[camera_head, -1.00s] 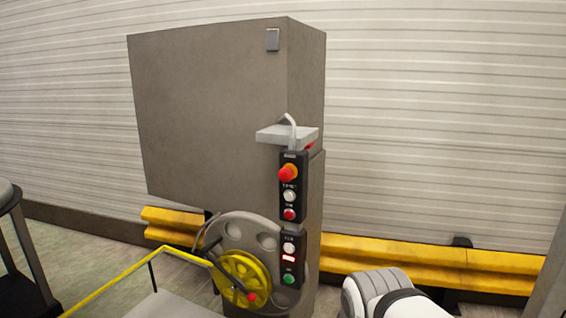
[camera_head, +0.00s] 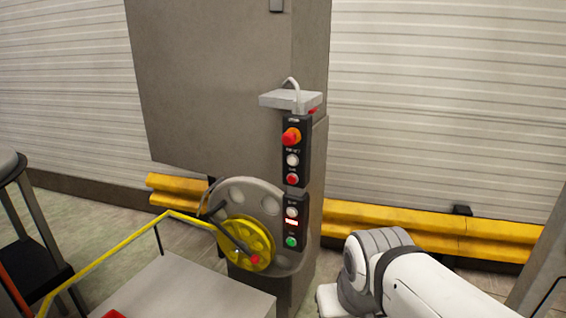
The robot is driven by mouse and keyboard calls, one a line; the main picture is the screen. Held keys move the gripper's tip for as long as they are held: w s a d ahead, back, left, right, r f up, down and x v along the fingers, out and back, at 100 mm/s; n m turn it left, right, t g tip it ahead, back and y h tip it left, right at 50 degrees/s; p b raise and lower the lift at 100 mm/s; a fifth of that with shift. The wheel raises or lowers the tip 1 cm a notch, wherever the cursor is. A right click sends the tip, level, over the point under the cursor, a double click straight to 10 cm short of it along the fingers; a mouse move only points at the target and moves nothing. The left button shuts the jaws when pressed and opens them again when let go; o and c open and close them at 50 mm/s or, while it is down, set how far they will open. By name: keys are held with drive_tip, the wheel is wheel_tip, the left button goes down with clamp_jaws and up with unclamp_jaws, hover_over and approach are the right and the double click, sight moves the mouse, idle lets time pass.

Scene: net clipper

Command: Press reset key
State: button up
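A black control panel (camera_head: 303,148) is mounted upright on the grey machine cabinet. Its upper part has an orange-red knob (camera_head: 291,136), a white button (camera_head: 292,160) with a small label above it, and a red button (camera_head: 292,179). The lower part has another white button (camera_head: 291,212), a lit red-white strip and a green button (camera_head: 291,242). The labels are too small to read surely. My white and grey arm shows at the lower right, apart from the panel. My gripper is not in view.
A yellow wheel (camera_head: 246,243) with a crank sits left of the panel's lower part. A yellow rail (camera_head: 112,252) and grey box (camera_head: 195,289) stand in front. A yellow barrier (camera_head: 420,232) runs along the wall. A dark stand (camera_head: 30,235) is at left.

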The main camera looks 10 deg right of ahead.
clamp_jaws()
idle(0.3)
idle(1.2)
